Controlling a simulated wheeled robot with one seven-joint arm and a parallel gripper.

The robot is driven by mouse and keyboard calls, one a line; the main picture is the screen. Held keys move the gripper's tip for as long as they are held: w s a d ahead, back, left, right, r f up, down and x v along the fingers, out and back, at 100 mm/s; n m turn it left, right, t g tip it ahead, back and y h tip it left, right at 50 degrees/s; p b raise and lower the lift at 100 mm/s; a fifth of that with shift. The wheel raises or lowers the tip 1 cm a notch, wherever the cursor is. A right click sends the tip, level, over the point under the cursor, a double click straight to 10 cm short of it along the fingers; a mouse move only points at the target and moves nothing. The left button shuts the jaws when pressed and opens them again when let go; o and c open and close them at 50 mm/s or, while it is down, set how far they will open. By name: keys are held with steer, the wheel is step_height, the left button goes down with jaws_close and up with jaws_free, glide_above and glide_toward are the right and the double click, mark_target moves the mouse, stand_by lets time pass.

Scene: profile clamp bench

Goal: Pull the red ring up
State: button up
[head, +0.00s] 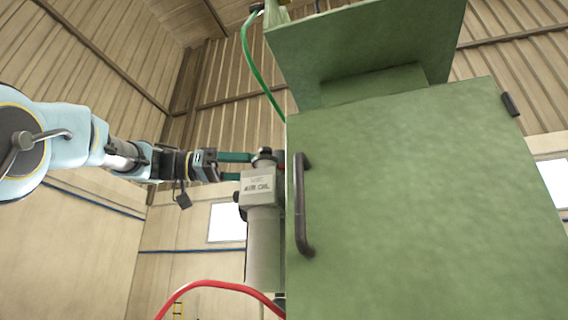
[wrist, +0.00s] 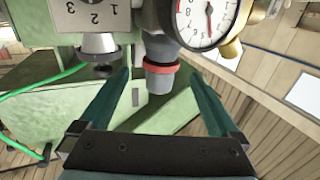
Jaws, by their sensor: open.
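The red ring (wrist: 161,67) shows in the wrist view as a band around a grey knob (wrist: 159,83), below a round gauge in the picture. My gripper (wrist: 161,74) is open, with one teal finger to the left of the ring and one to the right. I see a gap on both sides, and the fingers do not appear to touch it. In the head view my gripper (head: 244,167) reaches from the left to the grey unit marked AIR OIL (head: 257,187).
The gauge (wrist: 207,20) and a brass fitting (wrist: 235,48) sit close by the right finger. A numbered dial plate (wrist: 92,17) is at upper left. A green cabinet (head: 420,200) with a dark handle (head: 301,205) stands right. Green (head: 250,60) and red (head: 215,284) hoses run nearby.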

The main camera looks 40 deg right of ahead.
mark_target(280, 169)
steer(key=p+x, duration=0.1)
steer(key=x, duration=0.3)
steer(key=shift+d+r+p, duration=0.1)
steer(key=shift+r+p, duration=0.05)
steer(key=shift+p, duration=0.25)
steer(key=shift+s+d+f, duration=0.2)
steer(key=shift+s+d, duration=0.2)
steer(key=shift+d, duration=0.2)
steer(key=shift+c, duration=0.2)
jaws_close()
